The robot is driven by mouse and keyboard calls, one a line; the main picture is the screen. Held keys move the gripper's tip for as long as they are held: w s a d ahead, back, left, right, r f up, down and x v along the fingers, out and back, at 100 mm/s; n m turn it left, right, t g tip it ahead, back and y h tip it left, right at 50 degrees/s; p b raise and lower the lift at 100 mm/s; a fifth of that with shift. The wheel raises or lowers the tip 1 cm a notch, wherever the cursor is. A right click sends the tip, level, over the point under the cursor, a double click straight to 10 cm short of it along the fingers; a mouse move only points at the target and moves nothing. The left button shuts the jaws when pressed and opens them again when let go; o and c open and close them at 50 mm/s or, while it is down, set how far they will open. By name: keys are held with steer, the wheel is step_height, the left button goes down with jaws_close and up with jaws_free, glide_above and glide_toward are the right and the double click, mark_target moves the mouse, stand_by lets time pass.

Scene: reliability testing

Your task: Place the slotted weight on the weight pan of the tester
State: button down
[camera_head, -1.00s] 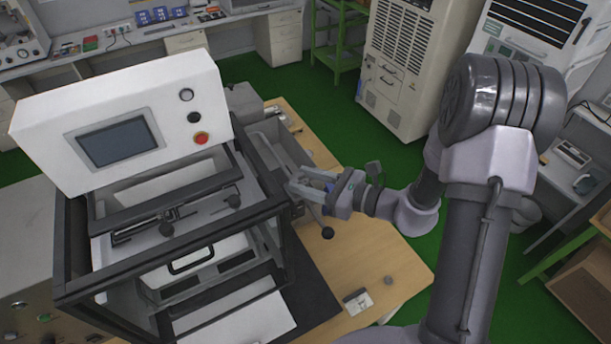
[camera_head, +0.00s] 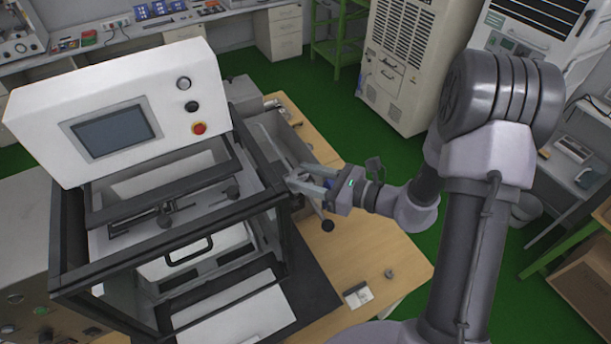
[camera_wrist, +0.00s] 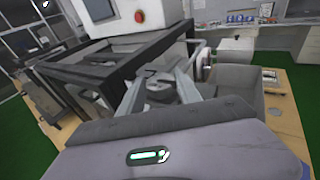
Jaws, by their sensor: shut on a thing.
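The tester (camera_head: 95,215) has a white control box with a screen and a red button above a black frame. My gripper (camera_head: 302,180) is at the right side of that frame, pointing left. In the wrist view, my gripper (camera_wrist: 160,82) is shut on a dark grey round piece that looks like the slotted weight (camera_wrist: 160,88), held between the two fingers. The weight is hard to make out in the head view. I cannot clearly tell the weight pan apart from the tester's other parts.
A lever with a black knob (camera_head: 327,226) hangs just below my gripper. A small white block (camera_head: 358,295) and a small grey cylinder (camera_head: 389,273) lie on the wooden table (camera_head: 375,245). A grey open box (camera_wrist: 240,85) stands right of the fingers in the wrist view.

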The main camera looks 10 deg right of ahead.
steer(key=shift+f+b, duration=0.45)
steer(key=shift+f, duration=0.1)
steer(key=c, duration=0.7)
jaws_free()
steer(key=shift+c, duration=0.2)
